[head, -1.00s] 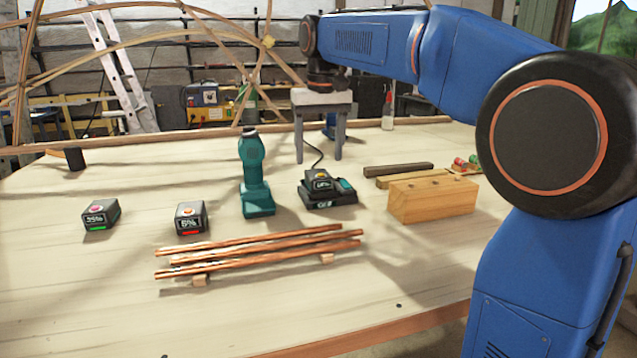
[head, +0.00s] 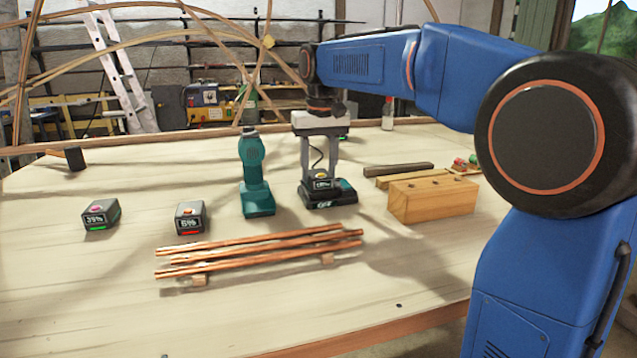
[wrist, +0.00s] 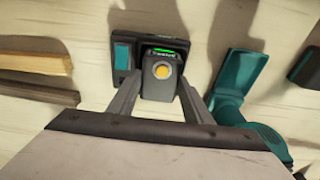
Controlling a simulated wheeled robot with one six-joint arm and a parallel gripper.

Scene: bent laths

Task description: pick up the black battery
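A black battery (head: 322,183) with a small display sits in the black and teal charger (head: 343,194) at the table's middle. In the wrist view this battery (wrist: 160,70) shows a yellow button and a green light. My gripper (head: 319,168) points down over it, with one finger on each side. In the wrist view my gripper (wrist: 158,92) is open, and I cannot tell whether either finger touches the battery. Two more dark batteries stand loose on the left: one reading about 39% (head: 100,215) with a green light, one reading 6% (head: 190,218) with a red light.
A teal drill (head: 256,180) stands upright just left of the charger. A wooden block (head: 432,200) and dark and light wood strips (head: 398,170) lie to the right. Copper-coloured rods (head: 260,250) rest on small blocks in front. The table's front left is clear.

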